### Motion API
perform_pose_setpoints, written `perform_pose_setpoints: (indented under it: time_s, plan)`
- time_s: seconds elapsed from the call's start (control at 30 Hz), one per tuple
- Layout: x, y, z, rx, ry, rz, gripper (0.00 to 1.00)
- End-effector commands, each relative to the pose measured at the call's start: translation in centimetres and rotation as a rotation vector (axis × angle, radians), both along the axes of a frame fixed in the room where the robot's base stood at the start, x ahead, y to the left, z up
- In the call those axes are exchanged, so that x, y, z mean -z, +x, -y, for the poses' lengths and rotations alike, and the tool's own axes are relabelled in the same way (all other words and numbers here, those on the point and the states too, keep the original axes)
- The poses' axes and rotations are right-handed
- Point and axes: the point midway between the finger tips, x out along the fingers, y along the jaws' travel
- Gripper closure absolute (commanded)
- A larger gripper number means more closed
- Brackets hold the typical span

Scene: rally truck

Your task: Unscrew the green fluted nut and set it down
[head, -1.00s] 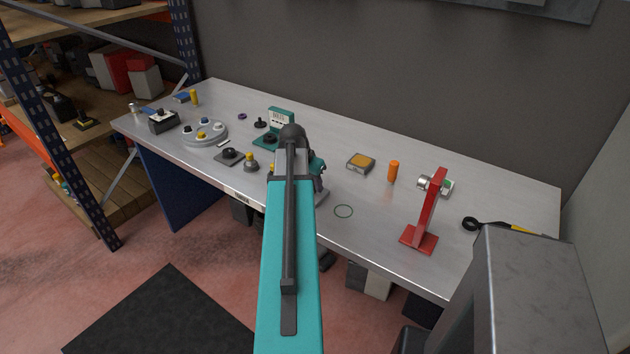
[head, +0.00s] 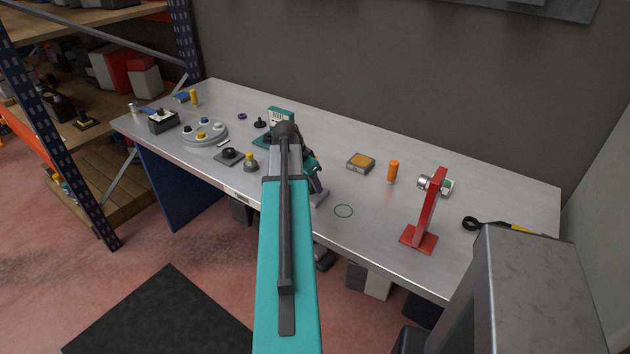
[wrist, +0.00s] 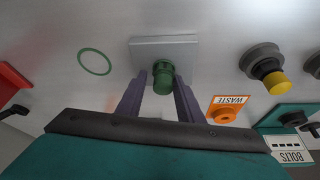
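The green fluted nut (wrist: 163,78) stands on a pale grey block (wrist: 150,50) in the wrist view. My gripper (wrist: 159,88) is open, with one finger on each side of the nut's near end. A gap shows between the left finger and the nut; the right fingertip is close to it, and I cannot tell whether they touch. In the head view my arm hides the nut, and part of the block (head: 319,198) shows beside my wrist. A thin green ring (head: 343,211) marks bare tabletop to the right; it also shows in the wrist view (wrist: 94,62).
A red stand (head: 432,212) holds a metal cylinder to the right on the metal bench. An orange cylinder (head: 393,171) and a yellow-topped box (head: 361,163) stand behind the ring. An orange WASTE piece (wrist: 228,109) and a yellow-topped knob (wrist: 276,83) are right of the block in the wrist view.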

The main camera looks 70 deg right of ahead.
Motion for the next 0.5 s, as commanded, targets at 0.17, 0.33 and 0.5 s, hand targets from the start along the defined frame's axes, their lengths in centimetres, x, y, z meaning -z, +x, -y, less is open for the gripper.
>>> perform_pose_setpoints:
  time_s: [0.17, 0.33, 0.5]
  plan:
    - [-0.01, 0.0, 0.02, 0.049, 0.0, 0.0, 0.67]
    - [-0.01, -0.01, 0.0, 0.049, 0.0, 0.0, 0.67]
    - [0.01, 0.04, 0.06, 0.068, 0.0, 0.0, 0.67]
